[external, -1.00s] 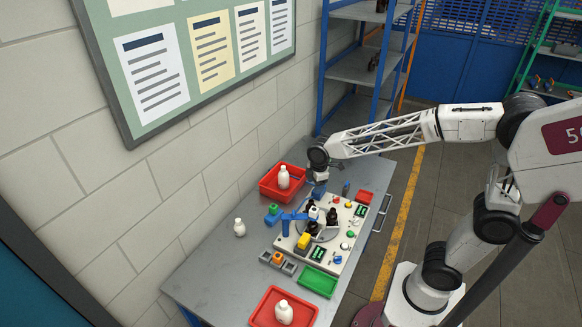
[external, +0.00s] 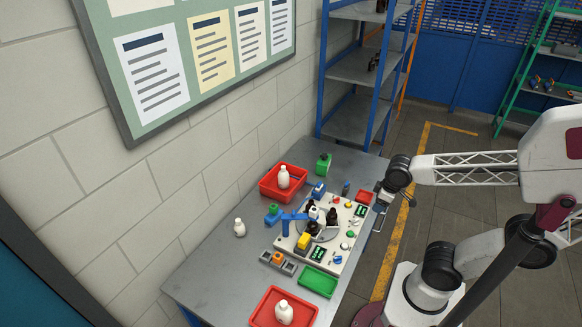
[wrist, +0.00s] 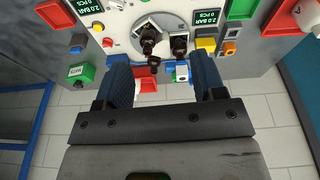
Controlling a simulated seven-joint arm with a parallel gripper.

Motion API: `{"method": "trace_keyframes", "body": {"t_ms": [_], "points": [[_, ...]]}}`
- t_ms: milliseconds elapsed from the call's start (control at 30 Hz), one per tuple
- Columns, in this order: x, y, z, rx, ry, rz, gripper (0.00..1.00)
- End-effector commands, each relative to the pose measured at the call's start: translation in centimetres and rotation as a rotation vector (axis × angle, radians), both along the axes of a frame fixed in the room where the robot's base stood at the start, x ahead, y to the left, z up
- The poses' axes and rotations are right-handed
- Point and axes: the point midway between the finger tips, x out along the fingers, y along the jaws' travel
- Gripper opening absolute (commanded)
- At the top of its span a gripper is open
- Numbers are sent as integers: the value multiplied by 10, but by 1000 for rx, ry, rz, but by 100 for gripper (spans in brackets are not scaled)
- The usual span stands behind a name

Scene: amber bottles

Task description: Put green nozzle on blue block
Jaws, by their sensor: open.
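A small green knob-like piece (external: 273,208) sits on top of a blue block (external: 271,219) at the wall side of the white panel. It looks like the green nozzle, but is too small to be sure. What seems to be this block shows in the wrist view (wrist: 182,73), with a pale face and a green spot. Another blue piece (external: 318,189) stands by the panel's back edge. My gripper (wrist: 163,78) is open, with nothing between its fingers. In the external view it (external: 382,197) is off the table's right edge, well apart from the green piece.
The white panel (external: 338,263) holds dark bottles on a round plate, displays and buttons. A green canister-like object (external: 323,167) stands at the back. Red trays (external: 264,190) (external: 262,308) hold white bottles; the green tray (external: 317,281) is empty. Bare table lies front left.

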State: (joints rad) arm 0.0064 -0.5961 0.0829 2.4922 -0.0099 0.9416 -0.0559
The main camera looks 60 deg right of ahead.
Motion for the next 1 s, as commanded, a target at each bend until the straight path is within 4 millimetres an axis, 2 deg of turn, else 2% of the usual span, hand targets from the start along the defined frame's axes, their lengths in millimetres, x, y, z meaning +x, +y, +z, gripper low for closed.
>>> {"method": "trace_keyframes", "body": {"t_ms": [100, 233, 1000], "points": [[-15, 0, -4, 10, -9, -46, 63], [-22, 0, -7, 16, -12, -71, 63], [-22, -1, -7, 16, -12, -73, 63]]}}
